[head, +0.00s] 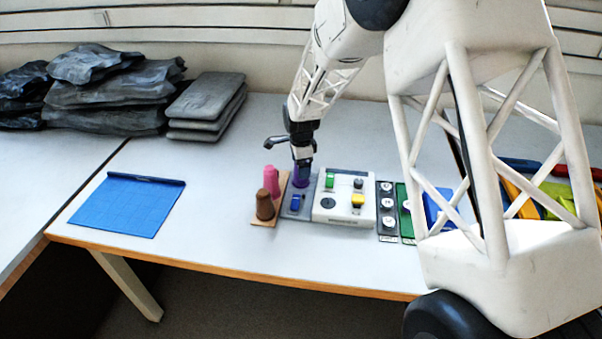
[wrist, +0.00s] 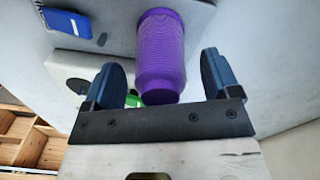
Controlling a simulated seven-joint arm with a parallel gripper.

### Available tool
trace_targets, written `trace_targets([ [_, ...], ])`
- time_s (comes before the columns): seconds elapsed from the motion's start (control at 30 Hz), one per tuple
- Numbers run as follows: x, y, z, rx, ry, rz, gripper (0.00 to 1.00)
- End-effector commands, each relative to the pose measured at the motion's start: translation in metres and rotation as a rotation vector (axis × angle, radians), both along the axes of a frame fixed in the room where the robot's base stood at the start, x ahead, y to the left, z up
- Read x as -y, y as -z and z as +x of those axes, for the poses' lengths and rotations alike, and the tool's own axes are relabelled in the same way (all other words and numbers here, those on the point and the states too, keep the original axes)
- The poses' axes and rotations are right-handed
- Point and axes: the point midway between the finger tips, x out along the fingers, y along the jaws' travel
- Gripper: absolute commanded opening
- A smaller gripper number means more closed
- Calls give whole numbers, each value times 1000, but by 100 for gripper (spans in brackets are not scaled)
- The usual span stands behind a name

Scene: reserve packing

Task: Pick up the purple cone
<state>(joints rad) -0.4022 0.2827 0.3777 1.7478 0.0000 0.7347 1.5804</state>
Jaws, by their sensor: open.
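The purple cone (head: 301,178) shows in the head view under my gripper (head: 302,160), partly hidden by it. It stands at the back of the grey panel with the blue switch. In the wrist view the purple cone (wrist: 160,58) is upright in the picture and lies between the two blue finger pads of my gripper (wrist: 160,82). The jaws are open, with a visible gap on each side of the cone. I cannot tell how high the fingers are along it.
A pink cone (head: 271,178) and a brown cone (head: 264,205) stand on a wooden board (head: 284,184) to the left. A white control box (head: 343,213) is close on the right. A blue mat (head: 127,205) lies farther left, with bare table between.

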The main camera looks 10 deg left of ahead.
Motion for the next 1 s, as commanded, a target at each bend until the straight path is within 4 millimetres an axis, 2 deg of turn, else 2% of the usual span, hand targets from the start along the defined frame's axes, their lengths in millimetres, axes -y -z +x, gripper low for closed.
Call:
trace_targets([
  [0.57, 0, 1, 0, 1, 0, 0, 82],
  [0.93, 0, 1, 0, 1, 0, 0, 26],
  [1.0, 0, 1, 0, 2, 0, 1, 24],
])
